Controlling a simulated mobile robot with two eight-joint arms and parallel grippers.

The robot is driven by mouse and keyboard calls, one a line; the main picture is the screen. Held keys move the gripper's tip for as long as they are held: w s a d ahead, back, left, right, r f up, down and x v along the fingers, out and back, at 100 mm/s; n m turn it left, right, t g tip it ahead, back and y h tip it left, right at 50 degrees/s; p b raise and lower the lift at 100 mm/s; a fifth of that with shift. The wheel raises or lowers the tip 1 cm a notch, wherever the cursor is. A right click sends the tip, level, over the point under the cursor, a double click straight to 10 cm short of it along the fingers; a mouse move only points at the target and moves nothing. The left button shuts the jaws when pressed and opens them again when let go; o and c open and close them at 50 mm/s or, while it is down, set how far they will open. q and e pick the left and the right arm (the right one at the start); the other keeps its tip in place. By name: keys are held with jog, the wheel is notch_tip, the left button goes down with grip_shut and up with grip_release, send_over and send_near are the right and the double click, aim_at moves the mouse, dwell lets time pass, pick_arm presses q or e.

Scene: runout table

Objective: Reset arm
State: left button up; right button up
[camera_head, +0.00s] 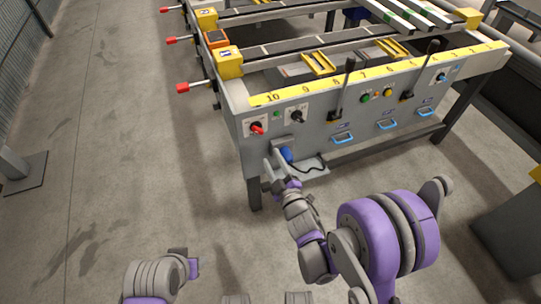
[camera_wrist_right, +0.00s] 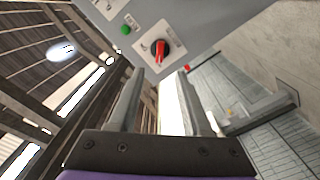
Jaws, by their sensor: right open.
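My right gripper (camera_head: 273,172) is in front of the near left corner of the runout table's grey panel (camera_head: 225,115), below a red rotary switch (camera_head: 257,129). In the right wrist view my right gripper (camera_wrist_right: 170,105) is open, with nothing between its two fingers. The red switch (camera_wrist_right: 160,48) shows beyond the fingertips, apart from them. A green button (camera_wrist_right: 126,30) is beside it. A grey arm link of mine shows at the bottom left of the head view; I see no left fingers.
A blue round part (camera_head: 287,154) with a black cable is close to my right gripper. Black levers (camera_head: 345,85) and blue handles (camera_head: 343,138) are on the panel. Red-tipped rods (camera_head: 183,87) stick out at the table's left. The floor (camera_head: 120,150) at left is clear.

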dwell(0.4)
jog(key=s+d+r+m+g+h, duration=0.2)
jog(key=s+d+m+g+h, duration=0.5)
jog(key=d, duration=0.4)
jog(key=s+d+f+m+g+y, duration=0.1)
jog(key=s+d+m+g, duration=0.15)
jog(key=s, duration=0.85)
jog(key=s+d+f+m+g, duration=0.1)
jog(key=s+m+g, duration=0.2)
jog(key=s, duration=0.7)
pick_arm(q)
notch_tip(320, 180, up, 22)
jog(key=w+t+p, duration=0.1)
jog(key=w+p, duration=0.1)
jog(key=p, duration=1.7)
jog(key=shift+f, duration=0.25)
pick_arm(e)
notch_tip(320, 180, up, 22)
jog(key=w, duration=0.1)
jog(key=shift+w+a+f+t, duration=0.2)
jog(key=shift+w+a+t, duration=0.05)
jog(key=shift+w+t, duration=0.1)
pick_arm(q)
jog(key=shift+s, duration=0.1)
pick_arm(e)
jog(key=shift+s, duration=0.15)
